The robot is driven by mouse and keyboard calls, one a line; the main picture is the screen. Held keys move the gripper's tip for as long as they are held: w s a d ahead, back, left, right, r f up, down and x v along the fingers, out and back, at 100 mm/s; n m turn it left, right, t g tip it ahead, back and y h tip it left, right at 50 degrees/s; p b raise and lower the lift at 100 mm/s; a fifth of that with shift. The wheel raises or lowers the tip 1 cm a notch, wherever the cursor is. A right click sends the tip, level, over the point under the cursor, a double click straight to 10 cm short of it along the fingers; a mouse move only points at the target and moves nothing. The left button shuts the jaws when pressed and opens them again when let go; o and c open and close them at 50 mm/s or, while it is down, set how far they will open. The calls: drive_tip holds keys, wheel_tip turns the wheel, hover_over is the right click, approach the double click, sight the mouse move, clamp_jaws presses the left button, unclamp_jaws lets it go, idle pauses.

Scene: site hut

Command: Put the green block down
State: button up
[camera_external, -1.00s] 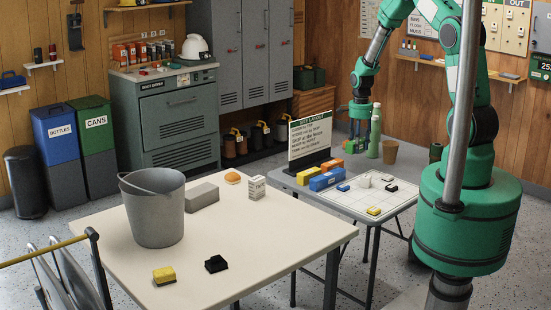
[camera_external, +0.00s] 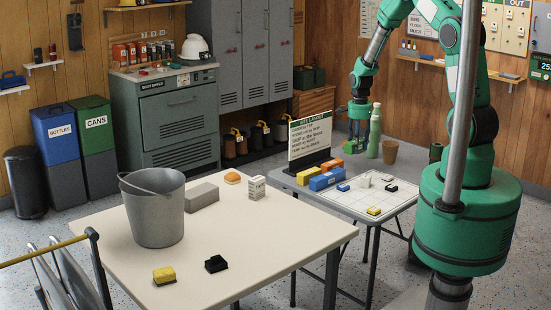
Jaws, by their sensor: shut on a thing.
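My gripper (camera_external: 358,128) points down over the back of the small grey table, behind the row of coloured blocks. It is shut on the green block (camera_external: 360,146), which shows only as a small patch of green at the fingertips. Whether the block touches the table top is too small to tell. A white gridded sheet (camera_external: 345,205) lies on the table in front, with small blue, white, black and yellow pieces on it. Yellow (camera_external: 308,176), blue (camera_external: 322,181) and orange (camera_external: 331,165) blocks stand left of the gripper.
A lettered sign board (camera_external: 310,137) stands at the table's back left. A green bottle (camera_external: 375,130) and a brown cup (camera_external: 390,152) are close on the gripper's right. The cream table (camera_external: 270,235) in front holds a bucket (camera_external: 153,210) and several smaller things.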

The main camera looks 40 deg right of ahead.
drive_tip(key=a+n, duration=0.1)
drive_tip(key=a, duration=0.5)
drive_tip(key=w+a+f+n, duration=0.1)
drive_tip(key=a+n, duration=0.1)
drive_tip(key=a, duration=0.4)
drive_tip(key=w+a+n, duration=0.1)
drive_tip(key=a, duration=0.5)
drive_tip(key=shift+w+f+n, duration=0.15)
drive_tip(key=shift+w+n, duration=0.1)
drive_tip(key=shift+n, duration=0.05)
drive_tip(key=s+a+n, duration=0.3)
drive_tip(key=a, duration=0.7)
drive_tip(key=s+a+f+n, duration=0.1)
drive_tip(key=s+a+n, duration=0.2)
drive_tip(key=a, duration=0.8)
drive_tip(key=s+a+f+n+b, duration=0.1)
drive_tip(key=s+a+n, duration=0.2)
drive_tip(key=a, duration=0.8)
drive_tip(key=shift+s+a+f, duration=0.1)
drive_tip(key=shift+a+f, duration=0.05)
drive_tip(key=s+a+n, duration=0.1)
drive_tip(key=s+a, duration=0.2)
drive_tip(key=a, duration=0.1)
drive_tip(key=s+a+n, duration=0.1)
drive_tip(key=s+a, duration=0.2)
drive_tip(key=a, duration=0.1)
drive_tip(key=s+a+f+n, duration=0.1)
drive_tip(key=s+a+n, duration=0.1)
drive_tip(key=s+a, duration=0.2)
drive_tip(key=shift+a, duration=0.1)
